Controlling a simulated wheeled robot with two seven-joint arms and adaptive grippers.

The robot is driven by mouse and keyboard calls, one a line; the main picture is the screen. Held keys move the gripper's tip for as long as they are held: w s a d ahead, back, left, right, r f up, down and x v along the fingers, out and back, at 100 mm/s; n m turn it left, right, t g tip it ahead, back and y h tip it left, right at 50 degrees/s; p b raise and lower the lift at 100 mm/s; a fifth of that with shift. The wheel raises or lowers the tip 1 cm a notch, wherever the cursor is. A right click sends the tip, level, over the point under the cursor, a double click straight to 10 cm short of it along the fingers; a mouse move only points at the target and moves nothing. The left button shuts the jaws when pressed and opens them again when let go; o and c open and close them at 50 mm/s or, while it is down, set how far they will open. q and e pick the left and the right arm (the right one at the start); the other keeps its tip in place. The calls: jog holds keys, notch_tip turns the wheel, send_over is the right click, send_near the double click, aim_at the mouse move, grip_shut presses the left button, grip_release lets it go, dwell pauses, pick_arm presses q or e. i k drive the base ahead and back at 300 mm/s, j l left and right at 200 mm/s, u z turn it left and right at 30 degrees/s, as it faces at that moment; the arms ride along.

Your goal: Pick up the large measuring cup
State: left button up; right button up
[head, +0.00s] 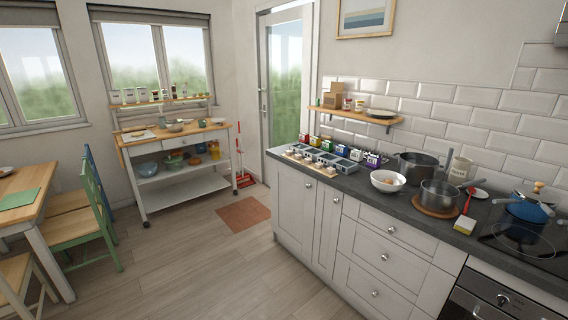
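Neither of my grippers is in the head view. I cannot pick out a large measuring cup for certain; things on the worktop are small at this distance. At the far left end of the slate worktop (398,212), a row of small coloured items (326,145) stands behind a grey compartmented tray (343,163). Several small pale items (309,161) sit along the front edge there. A cream canister (459,170) stands upright near the wall.
A white bowl (388,181) with eggs, a dark pot (416,167) and a steel pan (441,194) crowd the worktop's middle. A blue pot (529,206) is on the dark hob at right. A white trolley (180,187) stands by the windows. The floor before the cabinets is clear.

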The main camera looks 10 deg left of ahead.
aim_at(201, 122)
jog(key=i+u, duration=0.3)
jog(key=i, duration=0.2)
jog(key=i+u, duration=0.25)
jog(key=i, duration=0.25)
jog(key=i+u, duration=0.55)
jog(key=i, duration=0.25)
jog(key=i+u, duration=0.35)
jog(key=i, duration=1.2)
jog(key=i+j+z, duration=0.15)
jog(key=i, duration=0.25)
jog(key=i+j+z, duration=0.15)
jog(key=i, duration=0.25)
jog(key=i+z, duration=0.65)
jog(key=i, duration=0.2)
jog(key=i+l+z, duration=0.2)
jog(key=i, duration=0.8)
jog(key=i+l+u, duration=0.2)
jog(key=i+l, duration=0.4)
jog(key=i, duration=0.15)
